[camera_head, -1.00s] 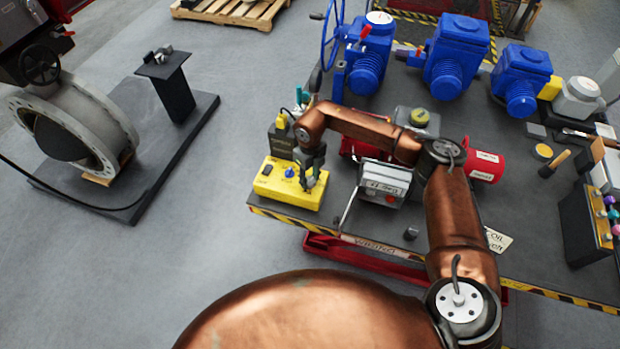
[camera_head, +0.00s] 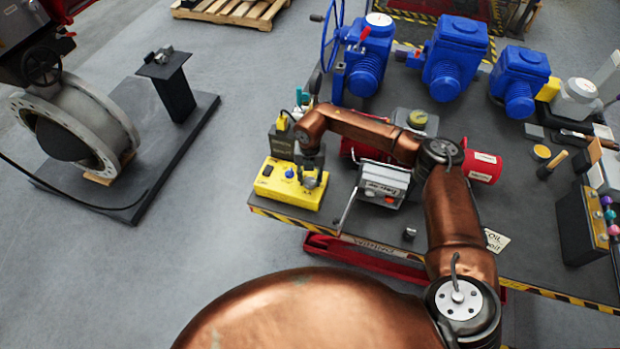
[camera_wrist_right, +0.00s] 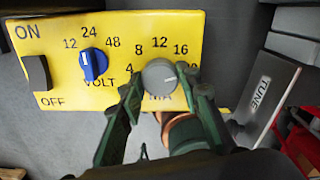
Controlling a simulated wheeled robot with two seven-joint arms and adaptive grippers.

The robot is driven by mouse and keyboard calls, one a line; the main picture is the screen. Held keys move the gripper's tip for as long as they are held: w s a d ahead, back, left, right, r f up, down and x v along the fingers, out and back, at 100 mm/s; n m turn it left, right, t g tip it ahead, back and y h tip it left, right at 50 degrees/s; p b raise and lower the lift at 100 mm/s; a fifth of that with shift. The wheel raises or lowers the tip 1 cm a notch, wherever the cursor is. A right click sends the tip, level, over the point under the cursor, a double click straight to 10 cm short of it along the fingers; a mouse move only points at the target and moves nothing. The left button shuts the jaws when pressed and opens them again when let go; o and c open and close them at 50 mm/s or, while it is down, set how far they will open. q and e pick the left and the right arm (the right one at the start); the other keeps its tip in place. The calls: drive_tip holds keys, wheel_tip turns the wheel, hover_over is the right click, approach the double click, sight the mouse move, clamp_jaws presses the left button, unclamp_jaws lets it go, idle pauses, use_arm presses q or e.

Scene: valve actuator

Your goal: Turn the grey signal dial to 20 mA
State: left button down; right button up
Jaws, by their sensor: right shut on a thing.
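The yellow signal box (camera_head: 283,192) sits at the table's near-left corner. In the right wrist view its yellow face (camera_wrist_right: 120,20) carries an ON/OFF rocker, a blue VOLT knob (camera_wrist_right: 93,64) and the grey signal dial (camera_wrist_right: 160,76). Numbers 4, 8, 12 and 16 run around the dial, with MA below; a 20 mark is hidden near the right finger. My right gripper (camera_wrist_right: 162,82) is shut on the grey dial, one finger on each side. In the head view the right gripper (camera_head: 312,178) is at the box's right end. I cannot tell the dial's exact setting. My left gripper is not in view.
A grey device (camera_head: 383,183) with a lever stands right of the box. A dark unit (camera_head: 281,143) stands behind it. Blue actuators (camera_head: 455,60) line the table's back. A red cylinder (camera_head: 482,166) lies beyond my arm.

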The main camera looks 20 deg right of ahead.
sight(310, 181)
drive_tip(key=shift+m, duration=0.6)
drive_tip(key=o, duration=1.2)
drive_tip(key=shift+c, duration=0.2)
drive_tip(key=shift+r, duration=0.1)
wheel_tip(310, 181, up, 12)
